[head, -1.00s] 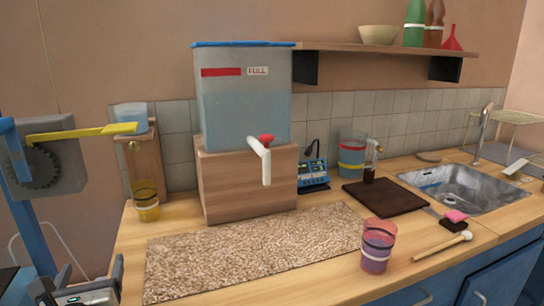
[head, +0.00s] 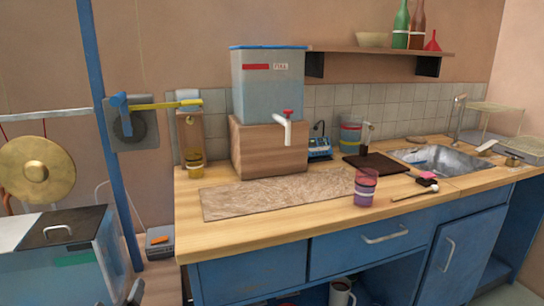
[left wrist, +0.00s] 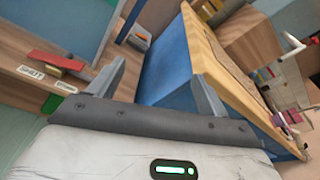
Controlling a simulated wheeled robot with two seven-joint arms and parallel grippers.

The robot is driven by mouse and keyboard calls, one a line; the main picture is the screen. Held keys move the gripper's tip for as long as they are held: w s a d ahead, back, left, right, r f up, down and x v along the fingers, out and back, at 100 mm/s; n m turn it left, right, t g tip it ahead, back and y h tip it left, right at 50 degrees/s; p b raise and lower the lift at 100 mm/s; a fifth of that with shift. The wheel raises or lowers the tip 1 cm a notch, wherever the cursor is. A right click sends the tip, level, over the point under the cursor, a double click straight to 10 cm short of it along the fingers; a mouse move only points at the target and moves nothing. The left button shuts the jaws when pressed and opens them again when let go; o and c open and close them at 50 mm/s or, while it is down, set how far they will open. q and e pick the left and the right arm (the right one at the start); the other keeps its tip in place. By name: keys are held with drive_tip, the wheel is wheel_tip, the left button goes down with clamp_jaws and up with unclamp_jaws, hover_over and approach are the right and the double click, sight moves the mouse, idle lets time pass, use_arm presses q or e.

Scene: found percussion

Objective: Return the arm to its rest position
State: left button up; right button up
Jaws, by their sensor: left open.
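My left gripper (left wrist: 155,70) is open and empty in the left wrist view, its two grey fingers spread apart. Beyond them are the counter's blue side and wooden edge, seen tilted. In the head view only a small grey part of my left gripper (head: 135,292) shows at the bottom edge, left of the counter and low in front of it. My right gripper is in neither view.
The wooden counter (head: 230,238) holds a tank (head: 268,90) on a wooden block, a mat (head: 275,192) and a striped cup (head: 365,188). Left are a blue post (head: 105,130), a gong (head: 37,168) and a lidded tank (head: 65,262). A grey box (head: 160,243) stands behind.

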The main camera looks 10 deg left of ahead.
use_arm(q)
drive_tip(key=s+d+f+n+g+h, duration=0.1)
drive_tip(key=s+d+f+n+h, duration=0.2)
drive_tip(key=d+n, duration=0.4)
drive_tip(key=s+d+f+n+g+h, duration=0.1)
drive_tip(key=s+d+f+n+h, duration=0.2)
drive_tip(key=s+d+f+n, duration=0.2)
drive_tip(key=s+d+f+n+g+h, duration=0.1)
drive_tip(key=s+d+f+n+h, duration=0.3)
drive_tip(key=d+n, duration=0.7)
drive_tip(key=shift+f+n+p, duration=0.3)
drive_tip(key=shift+f+n, duration=0.05)
drive_tip(key=shift+n, duration=0.15)
